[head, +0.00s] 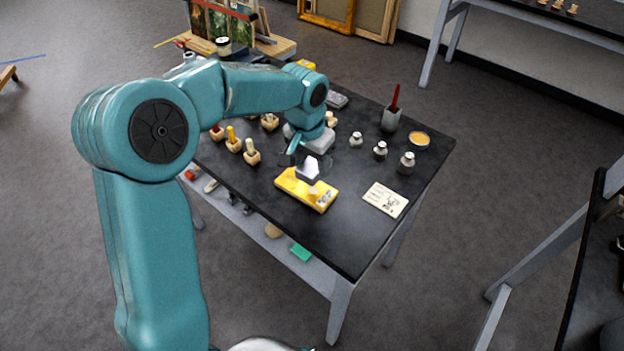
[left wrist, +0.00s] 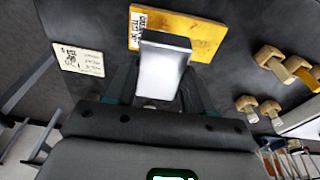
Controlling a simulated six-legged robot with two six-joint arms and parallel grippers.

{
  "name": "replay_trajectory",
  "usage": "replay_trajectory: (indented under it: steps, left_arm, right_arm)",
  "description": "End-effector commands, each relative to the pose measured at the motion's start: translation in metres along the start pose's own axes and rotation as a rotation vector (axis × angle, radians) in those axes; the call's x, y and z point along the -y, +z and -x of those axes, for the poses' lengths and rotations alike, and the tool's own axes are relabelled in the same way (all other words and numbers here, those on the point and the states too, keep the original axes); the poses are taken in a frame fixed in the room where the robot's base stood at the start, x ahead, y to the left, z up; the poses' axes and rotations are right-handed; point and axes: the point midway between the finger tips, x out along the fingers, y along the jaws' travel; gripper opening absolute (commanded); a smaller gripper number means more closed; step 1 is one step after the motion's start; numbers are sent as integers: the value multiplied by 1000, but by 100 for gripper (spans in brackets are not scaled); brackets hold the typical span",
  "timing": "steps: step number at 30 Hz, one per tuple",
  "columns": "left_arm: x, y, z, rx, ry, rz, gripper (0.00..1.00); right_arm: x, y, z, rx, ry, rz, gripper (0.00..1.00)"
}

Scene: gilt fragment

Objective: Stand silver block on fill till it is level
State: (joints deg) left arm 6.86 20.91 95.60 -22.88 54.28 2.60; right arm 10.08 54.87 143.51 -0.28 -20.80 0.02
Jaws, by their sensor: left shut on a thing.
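The silver block (head: 308,168) is a small bright metal block, held between the fingers of my left gripper (head: 307,158). In the left wrist view the silver block (left wrist: 162,68) sits between both fingers and covers part of the yellow piece. The yellow piece (head: 290,183) lies flat on the dark table, with a printed label at its right end; it also shows in the left wrist view (left wrist: 198,27). The block is over the middle of this piece; I cannot tell whether they touch. A small pale patch (head: 315,188) shows below the block; I cannot tell whether it is the fill.
A drawing card (head: 385,199) lies to the right on the table (head: 350,237). Small metal weights (head: 380,150), a grey cup with a red handle (head: 391,118) and an orange-topped tin (head: 419,140) stand farther right. Wooden-based stamps (head: 251,153) stand left. The front table area is clear.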

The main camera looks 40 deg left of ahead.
Motion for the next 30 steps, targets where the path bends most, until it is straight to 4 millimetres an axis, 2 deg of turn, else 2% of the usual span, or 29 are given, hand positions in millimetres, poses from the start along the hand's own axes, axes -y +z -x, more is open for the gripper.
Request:
replay_trajectory:
  steps: [1,7,13,26,27,29,30]
  left_arm:
    - [1,2,-9,1,0,1,11]
    - [2,5,-28,0,0,3,11]
    - [2,10,-59,1,0,3,11]
    - [2,11,-68,-3,-1,3,11]
    - [2,11,-68,-2,-1,3,56]
    - [2,11,-67,-2,-1,3,76]
    - [2,11,-67,-2,-1,3,78]
  right_arm:
    - [0,0,0,0,0,0,43]
    - [0,0,0,0,0,0,43]
    - [0,0,1,0,0,0,43]
    - [-1,0,-3,0,0,0,43]
    - [-1,0,-4,0,0,0,43]
    - [-1,0,-2,0,0,0,43]
    - [-1,0,-2,0,0,0,43]
